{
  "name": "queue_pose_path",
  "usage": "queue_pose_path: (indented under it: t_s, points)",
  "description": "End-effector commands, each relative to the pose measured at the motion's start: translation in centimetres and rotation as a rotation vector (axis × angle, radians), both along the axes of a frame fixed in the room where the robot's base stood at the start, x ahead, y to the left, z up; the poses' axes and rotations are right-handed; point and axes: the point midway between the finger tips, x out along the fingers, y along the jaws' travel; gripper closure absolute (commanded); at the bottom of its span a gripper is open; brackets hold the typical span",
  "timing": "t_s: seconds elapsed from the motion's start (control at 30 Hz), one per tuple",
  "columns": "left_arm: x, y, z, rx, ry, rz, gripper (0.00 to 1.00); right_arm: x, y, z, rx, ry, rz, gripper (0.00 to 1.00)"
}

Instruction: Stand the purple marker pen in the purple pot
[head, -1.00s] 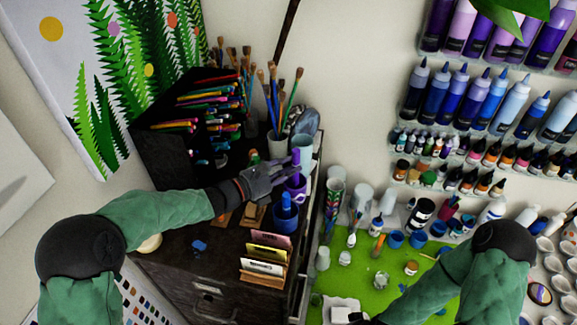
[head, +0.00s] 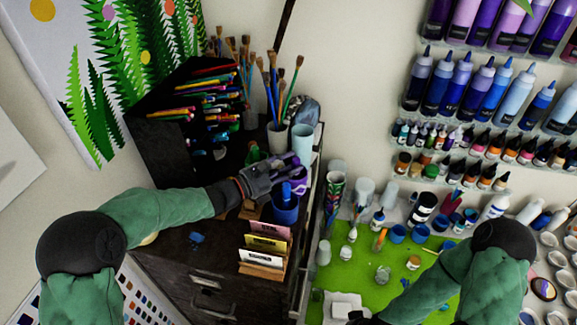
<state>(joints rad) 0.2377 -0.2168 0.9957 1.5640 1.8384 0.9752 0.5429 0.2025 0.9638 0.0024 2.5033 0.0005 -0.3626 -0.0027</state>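The purple marker pen (head: 295,160) shows as a short purple piece at my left fingertips, above the purple pot (head: 299,184). The pot stands near the right edge of the dark cabinet top. My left gripper (head: 289,164) reaches in from the left and appears shut around the pen. The fingers hide much of the pen, and I cannot tell whether its lower end is inside the pot. My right arm comes in at the lower right over the green mat. Its gripper (head: 356,317) is only partly seen at the bottom edge, so its state is unclear.
A blue pot (head: 286,212) with a blue marker (head: 286,191) stands just in front of the purple pot. A pale teal cup (head: 302,145) and a brush cup (head: 277,138) stand behind. A card holder (head: 262,270) is at the front. The green mat (head: 355,270) holds several small jars.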

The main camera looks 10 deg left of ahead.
Motion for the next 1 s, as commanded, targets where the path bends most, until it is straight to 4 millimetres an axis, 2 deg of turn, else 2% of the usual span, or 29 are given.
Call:
queue_pose_path:
  t_s: [0.03,0.6,0.77,1.0]
  points:
    - [0.0,0.0,-0.5,0.002,0.011,0.002,0.45,0.0,0.0,0.0,0.0,0.0,0.0,0.45]
    - [-0.4,0.1,-1.2,0.004,0.026,0.001,0.45,0.0,0.0,-0.1,0.0,0.0,0.0,0.45]
    - [-1.8,1.5,-1.2,0.003,0.025,0.004,0.45,0.0,0.0,-0.1,0.0,0.0,0.0,0.45]
    - [-5.2,4.9,-0.7,0.002,0.016,0.008,0.45,0.0,0.0,-0.1,0.0,0.0,0.0,0.45]
